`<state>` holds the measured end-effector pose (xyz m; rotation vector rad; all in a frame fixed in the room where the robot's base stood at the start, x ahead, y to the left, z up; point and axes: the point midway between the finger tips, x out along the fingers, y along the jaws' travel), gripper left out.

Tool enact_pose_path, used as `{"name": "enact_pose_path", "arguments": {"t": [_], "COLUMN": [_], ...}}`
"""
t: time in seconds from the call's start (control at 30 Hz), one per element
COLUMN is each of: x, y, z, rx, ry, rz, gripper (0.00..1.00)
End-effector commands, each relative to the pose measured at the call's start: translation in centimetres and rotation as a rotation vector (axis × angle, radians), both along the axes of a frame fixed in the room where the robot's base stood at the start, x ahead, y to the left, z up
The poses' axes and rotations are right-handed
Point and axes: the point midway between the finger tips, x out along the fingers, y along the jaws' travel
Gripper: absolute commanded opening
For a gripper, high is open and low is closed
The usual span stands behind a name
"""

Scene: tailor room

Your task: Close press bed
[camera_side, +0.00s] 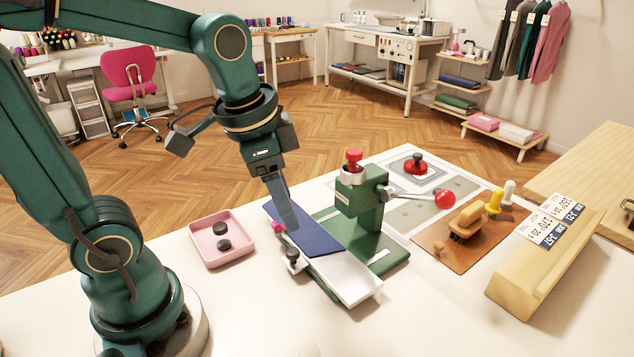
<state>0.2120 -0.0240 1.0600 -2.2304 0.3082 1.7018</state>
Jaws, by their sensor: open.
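The press has a green base (393,256) and a green head (358,198) with a red knob on top. A lever with a red ball (445,199) sticks out to its right. The white press bed (350,281) reaches out past the front of the base, and a dark blue cloth (312,236) lies along it. A small pink knob (278,227) shows at the left side of the bed. My gripper (288,218) points down at the cloth's left part, close to the pink knob. Its fingers overlap in this view, and I cannot tell whether they touch anything.
A pink tray (201,229) with dark round pieces stands left of the press. A brown mat (440,236) with a wooden tool and a long wooden block (540,270) lie to the right. A grey board (447,190) with a red-handled tool lies behind. The table front is clear.

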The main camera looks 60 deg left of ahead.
Motion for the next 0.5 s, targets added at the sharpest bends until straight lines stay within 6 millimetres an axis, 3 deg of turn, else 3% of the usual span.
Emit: {"name": "enact_pose_path", "arguments": {"t": [0.2,0.5], "x": [2.1,2.0], "y": [1.5,2.2], "z": [-3.5,-6.4], "rx": [-0.001,-0.020], "ry": [0.174,0.277], "rz": [-0.040,-0.011], "gripper": [0.60,0.60]}}
